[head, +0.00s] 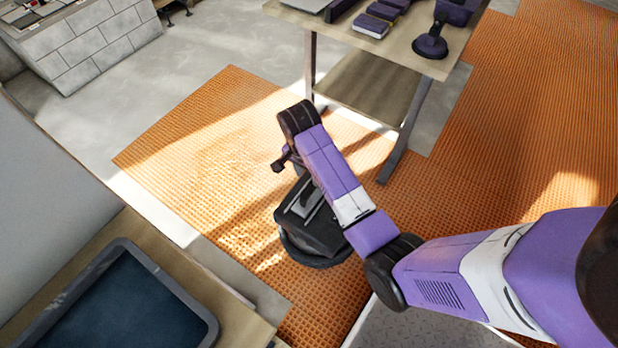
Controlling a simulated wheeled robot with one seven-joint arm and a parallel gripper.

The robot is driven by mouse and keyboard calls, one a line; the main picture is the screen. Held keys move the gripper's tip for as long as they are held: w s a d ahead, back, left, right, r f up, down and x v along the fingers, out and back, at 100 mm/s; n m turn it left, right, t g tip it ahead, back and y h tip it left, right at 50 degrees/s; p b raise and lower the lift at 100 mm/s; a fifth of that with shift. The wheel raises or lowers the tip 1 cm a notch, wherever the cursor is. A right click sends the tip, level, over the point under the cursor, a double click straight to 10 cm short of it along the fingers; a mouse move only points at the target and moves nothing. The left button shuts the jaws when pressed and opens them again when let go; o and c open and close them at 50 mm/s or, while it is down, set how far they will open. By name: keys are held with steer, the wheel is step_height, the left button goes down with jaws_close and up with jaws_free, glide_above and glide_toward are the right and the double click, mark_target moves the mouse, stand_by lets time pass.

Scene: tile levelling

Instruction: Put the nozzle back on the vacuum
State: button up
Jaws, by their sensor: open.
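A dark, boxy machine with a round base (301,213) stands on the orange mat in the middle of the head view. It looks like the vacuum, and my arm covers its right side. My gripper (283,160) shows only as a small dark part beside my wrist, above and left of the machine in the picture. It is open. Its fingertips are mostly hidden behind my forearm, and I see nothing held in it. I cannot make out the nozzle for certain.
A dark blue tray (120,305) sits at lower left. A grey block stand (85,45) is at upper left. The orange mat (190,150) is clear on the left.

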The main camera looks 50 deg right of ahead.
steer(key=shift+r, duration=0.5)
steer(key=s+a+f+n+t, duration=0.3)
steer(key=s+a+f+n, duration=0.1)
steer(key=s+a+f, duration=0.1)
steer(key=s+a+r+n+t, duration=0.2)
steer(key=s+a+n+t, duration=0.3)
steer(key=s, duration=0.3)
steer(key=s+a+r+n+t, duration=0.2)
steer(key=s+a+r+n, duration=0.1)
steer(key=r, duration=0.5)
steer(key=s+a+r+n+t+y, duration=0.1)
steer(key=s+a+r+n+t, duration=0.1)
steer(key=s+r, duration=0.3)
steer(key=s+a+r+n+t, duration=0.3)
steer(key=s+a+r, duration=0.1)
steer(key=r, duration=0.8)
steer(key=shift+a+n, duration=0.15)
steer(key=shift+n, duration=0.15)
